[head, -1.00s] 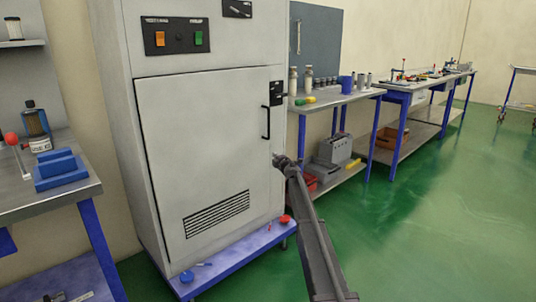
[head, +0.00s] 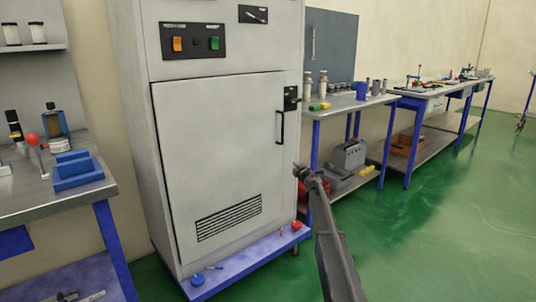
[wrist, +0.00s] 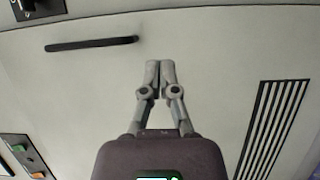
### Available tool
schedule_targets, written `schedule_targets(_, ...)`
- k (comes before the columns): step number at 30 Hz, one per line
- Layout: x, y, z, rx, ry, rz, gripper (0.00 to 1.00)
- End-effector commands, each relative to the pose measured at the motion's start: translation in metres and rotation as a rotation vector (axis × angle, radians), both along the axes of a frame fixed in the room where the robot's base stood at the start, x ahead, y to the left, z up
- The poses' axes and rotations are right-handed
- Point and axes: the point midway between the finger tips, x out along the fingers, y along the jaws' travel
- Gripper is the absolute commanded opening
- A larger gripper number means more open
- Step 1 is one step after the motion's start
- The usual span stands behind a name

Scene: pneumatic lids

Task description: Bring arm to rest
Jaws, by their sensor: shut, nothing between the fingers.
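My gripper (wrist: 160,70) is shut and empty in the wrist view, its fingertips together in front of a grey cabinet door. In the head view my arm rises from the bottom right, and its end (head: 300,170) stands in front of the right edge of the grey cabinet (head: 215,130). The door is closed flush. Its black handle (head: 280,127) is above the arm's end in the head view and at the upper left in the wrist view (wrist: 92,44). I cannot tell the gap between the fingers and the door.
A bench (head: 40,205) with a blue block (head: 78,172) stands at the left. Workbenches (head: 345,102) line the wall at the right. The blue plinth (head: 230,262) under the cabinet carries a red cap (head: 296,225) and a blue cap (head: 197,279). Green floor (head: 440,230) is free at the right.

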Motion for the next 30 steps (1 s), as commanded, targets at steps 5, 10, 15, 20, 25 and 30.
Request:
schedule_targets(5, -0.032, -0.011, 0.002, 0.100, 0.002, -0.113, 0.00)
schedule_targets(10, -0.078, -0.030, -0.003, 0.257, 0.030, -0.289, 0.00)
schedule_targets(15, -0.134, -0.048, -0.021, 0.433, 0.099, -0.482, 0.00)
schedule_targets(20, -0.193, -0.059, -0.048, 0.590, 0.200, -0.655, 0.00)
schedule_targets(25, -0.262, -0.058, -0.083, 0.743, 0.344, -0.826, 0.00)
schedule_targets(30, -0.338, -0.046, -0.120, 0.876, 0.526, -0.982, 0.00)
